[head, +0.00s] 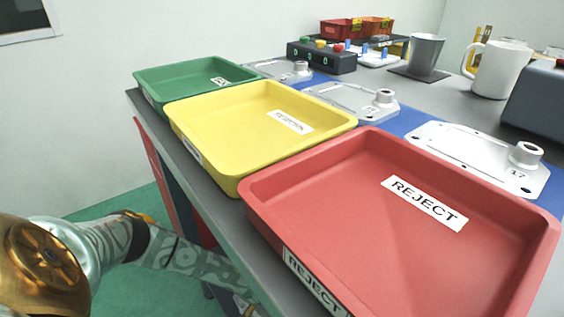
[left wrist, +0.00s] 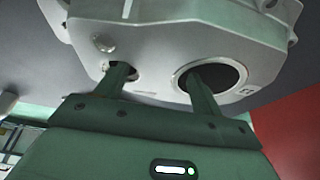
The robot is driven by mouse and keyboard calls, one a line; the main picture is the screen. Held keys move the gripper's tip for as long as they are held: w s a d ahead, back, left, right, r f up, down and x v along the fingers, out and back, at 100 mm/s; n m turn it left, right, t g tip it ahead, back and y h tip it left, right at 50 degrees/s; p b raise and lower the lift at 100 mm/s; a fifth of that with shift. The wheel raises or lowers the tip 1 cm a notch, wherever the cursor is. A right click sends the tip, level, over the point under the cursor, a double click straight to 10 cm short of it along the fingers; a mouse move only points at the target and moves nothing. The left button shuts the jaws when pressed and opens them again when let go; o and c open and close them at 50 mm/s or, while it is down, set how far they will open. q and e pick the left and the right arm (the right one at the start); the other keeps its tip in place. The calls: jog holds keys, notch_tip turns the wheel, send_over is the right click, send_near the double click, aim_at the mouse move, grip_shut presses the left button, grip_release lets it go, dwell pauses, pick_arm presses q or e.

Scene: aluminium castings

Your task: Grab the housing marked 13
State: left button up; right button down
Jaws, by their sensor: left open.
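Three pale metal housings lie in a row on a blue mat in the head view. The nearest housing (head: 468,158) is marked 17. The middle housing (head: 350,99) has a small label that I cannot read surely. The far housing (head: 280,70) is partly hidden by the trays, its mark unreadable. My left gripper (left wrist: 160,75) shows in the left wrist view, open.
Green (head: 152,93), yellow (head: 237,183) and red (head: 262,215) trays stand along the table's near edge, between my left arm and the housings. A white mug (head: 501,70), a grey cup (head: 425,54) and a button box (head: 322,57) stand behind.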

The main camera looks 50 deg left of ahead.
pick_arm(q)
grip_shut()
jog(key=shift+w+r, duration=0.1)
jog(key=shift+w, duration=0.05)
jog(key=shift+a, duration=0.1)
